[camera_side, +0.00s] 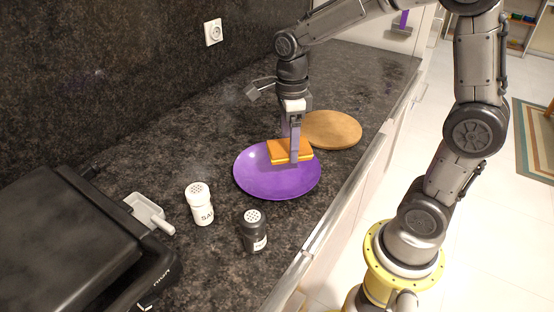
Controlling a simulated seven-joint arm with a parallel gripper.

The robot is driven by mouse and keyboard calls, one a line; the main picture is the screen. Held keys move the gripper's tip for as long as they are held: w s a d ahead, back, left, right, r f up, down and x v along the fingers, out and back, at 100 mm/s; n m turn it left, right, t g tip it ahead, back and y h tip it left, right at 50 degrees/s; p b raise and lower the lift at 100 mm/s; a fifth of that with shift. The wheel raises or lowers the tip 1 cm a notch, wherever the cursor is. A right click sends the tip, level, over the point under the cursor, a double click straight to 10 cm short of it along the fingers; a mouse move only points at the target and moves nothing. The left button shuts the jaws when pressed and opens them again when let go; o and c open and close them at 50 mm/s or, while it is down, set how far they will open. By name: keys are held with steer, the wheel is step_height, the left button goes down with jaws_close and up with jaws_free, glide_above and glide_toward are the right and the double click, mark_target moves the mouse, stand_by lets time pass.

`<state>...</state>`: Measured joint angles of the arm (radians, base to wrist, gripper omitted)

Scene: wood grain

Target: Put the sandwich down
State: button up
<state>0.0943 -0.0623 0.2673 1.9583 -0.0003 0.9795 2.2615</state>
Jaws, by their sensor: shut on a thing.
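The sandwich (279,152), an orange-topped flat block, is over the far part of the purple plate (262,185). My gripper (290,152) points down and is shut on the sandwich, with one finger across its near side. The other finger is partly hidden behind it. I cannot tell whether the underside of the sandwich touches the plate.
A round wooden board (335,130) lies just behind the plate. A white salt shaker (200,204) and a dark shaker (253,231) stand in front. A black grill (70,245) and a white scoop-like dish (148,211) are at left. The counter edge runs along the right.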

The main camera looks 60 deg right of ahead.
mark_target(279, 140)
steer(key=w+f, duration=0.3)
steer(key=shift+d+f, duration=0.15)
steer(key=shift+f, duration=0.1)
steer(key=shift+w+f, duration=0.2)
steer(key=shift+f, duration=0.8)
steer(key=shift+w+f, duration=0.15)
steer(key=shift+f, duration=0.8)
steer(key=shift+f, duration=0.15)
steer(key=o, duration=1.2)
steer(key=shift+o, duration=0.2)
step_height(279, 140, up, 12)
steer(key=shift+f, duration=0.1)
steer(key=shift+s+r+n, duration=0.35)
steer(key=shift+r+n, duration=0.15)
steer(key=shift+r, duration=0.05)
steer(key=s+a+r+n+t, duration=0.1)
steer(key=s+n+t, duration=0.1)
steer(key=s+n, duration=0.6)
steer(key=s+a+r+n+t, duration=0.1)
steer(key=s+n, duration=0.8)
steer(key=n, duration=0.9)
steer(key=shift+s+a+t, duration=0.25)
steer(key=shift+a+t, duration=0.35)
steer(key=shift+t, duration=0.7)
